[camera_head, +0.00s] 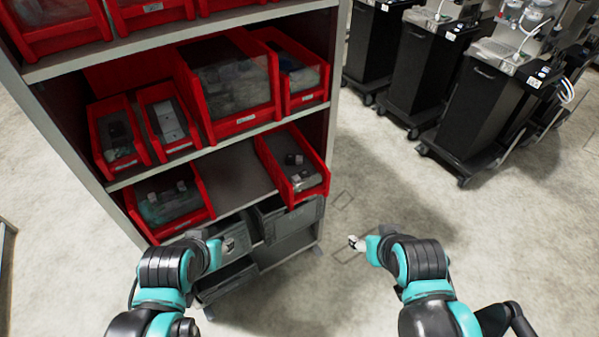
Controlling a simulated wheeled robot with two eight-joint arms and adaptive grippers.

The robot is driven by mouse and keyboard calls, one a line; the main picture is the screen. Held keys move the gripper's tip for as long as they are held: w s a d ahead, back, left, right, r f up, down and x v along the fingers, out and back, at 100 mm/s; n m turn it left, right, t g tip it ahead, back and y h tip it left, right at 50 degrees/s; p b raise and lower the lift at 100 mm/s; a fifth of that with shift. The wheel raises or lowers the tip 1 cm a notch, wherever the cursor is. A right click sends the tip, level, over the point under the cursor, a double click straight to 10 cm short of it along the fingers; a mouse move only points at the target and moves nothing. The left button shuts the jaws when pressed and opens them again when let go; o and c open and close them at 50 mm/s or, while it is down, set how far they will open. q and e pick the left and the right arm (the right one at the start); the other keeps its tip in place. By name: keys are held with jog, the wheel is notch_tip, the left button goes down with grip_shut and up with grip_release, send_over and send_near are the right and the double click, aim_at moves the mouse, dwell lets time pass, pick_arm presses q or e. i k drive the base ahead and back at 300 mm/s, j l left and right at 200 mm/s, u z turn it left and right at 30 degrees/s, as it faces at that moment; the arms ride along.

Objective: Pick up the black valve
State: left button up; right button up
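A small black part (294,159), which looks like the black valve, lies in the red bin (313,189) at the right of the lower red-bin shelf. A small pale part (297,181) lies nearer the front of the same bin. My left gripper (229,243) is in front of the grey bins below that shelf, lower left of the red bin. My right gripper (354,242) is over open floor to the right of the shelf, lower right of the red bin. Both grippers are apart from the black part. Their fingers are too small to tell open from shut.
The grey shelf unit (233,138) holds several more red bins, with another red bin (170,208) at the lower left. Grey bins (289,217) sit below. Black wheeled carts (483,110) stand at the upper right. The floor (400,190) between is clear.

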aim_at(302, 174)
jog(key=i+j+z, duration=0.1)
jog(key=i+z, duration=0.25)
jog(key=i+j+z, duration=0.15)
jog(key=z, duration=0.2)
jog(key=i+j, duration=0.05)
jog(key=i, duration=0.05)
